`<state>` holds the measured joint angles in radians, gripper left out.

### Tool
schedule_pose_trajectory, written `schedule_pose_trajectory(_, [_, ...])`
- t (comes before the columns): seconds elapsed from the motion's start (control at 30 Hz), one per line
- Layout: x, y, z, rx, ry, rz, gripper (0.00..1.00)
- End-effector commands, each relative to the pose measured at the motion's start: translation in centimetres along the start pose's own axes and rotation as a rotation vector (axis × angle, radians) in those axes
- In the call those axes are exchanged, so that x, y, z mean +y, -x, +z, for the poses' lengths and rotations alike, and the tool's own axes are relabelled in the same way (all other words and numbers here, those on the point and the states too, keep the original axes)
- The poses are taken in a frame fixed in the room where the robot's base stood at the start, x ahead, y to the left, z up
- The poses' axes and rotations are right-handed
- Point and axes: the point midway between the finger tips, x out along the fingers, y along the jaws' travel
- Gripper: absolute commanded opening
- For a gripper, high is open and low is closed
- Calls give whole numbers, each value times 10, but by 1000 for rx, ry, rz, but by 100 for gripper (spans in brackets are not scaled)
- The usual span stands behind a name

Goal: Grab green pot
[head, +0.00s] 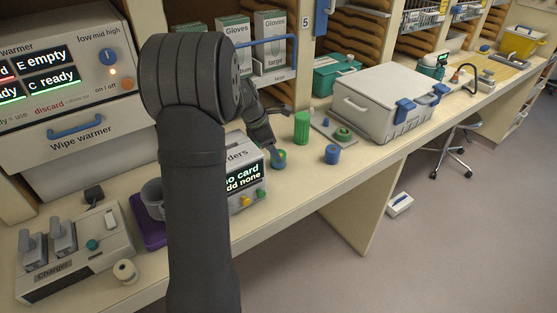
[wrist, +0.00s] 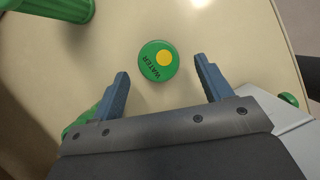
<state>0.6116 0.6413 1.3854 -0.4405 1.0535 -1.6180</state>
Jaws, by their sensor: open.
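A small round pot with a green lid, marked WATER and bearing a yellow dot, shows in the wrist view (wrist: 152,71). It stands on the counter between and just beyond my two blue fingertips. My gripper (wrist: 162,66) is open and empty above it, with a gap on each side of the lid. In the head view a small pot (head: 279,158), partly green, stands just below my gripper's end. A taller ribbed green canister (head: 301,128) stands close to its right; it also shows at the wrist view's upper left (wrist: 62,8).
A blue pot (head: 332,154) stands to the right. A grey plate with a green round item (head: 343,134) and a large grey case (head: 385,105) lie behind it. A card-order box (head: 250,180) stands left of the pot. The counter's front edge is near.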

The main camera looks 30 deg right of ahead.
Motion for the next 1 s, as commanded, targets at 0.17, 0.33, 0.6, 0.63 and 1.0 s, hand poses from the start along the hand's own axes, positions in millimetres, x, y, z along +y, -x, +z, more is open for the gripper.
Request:
schedule_pose_trajectory(0.17, [0,-29,2,2,-1,-5,72])
schedule_pose_trajectory(0.33, [1,-43,2,1,0,-1,72])
schedule_pose_trajectory(0.6, [1,-42,2,1,0,-1,52])
schedule_pose_trajectory(0.63, [1,-42,2,1,0,-1,46])
schedule_pose_trajectory(1.0, [1,-42,2,1,-1,0,23])
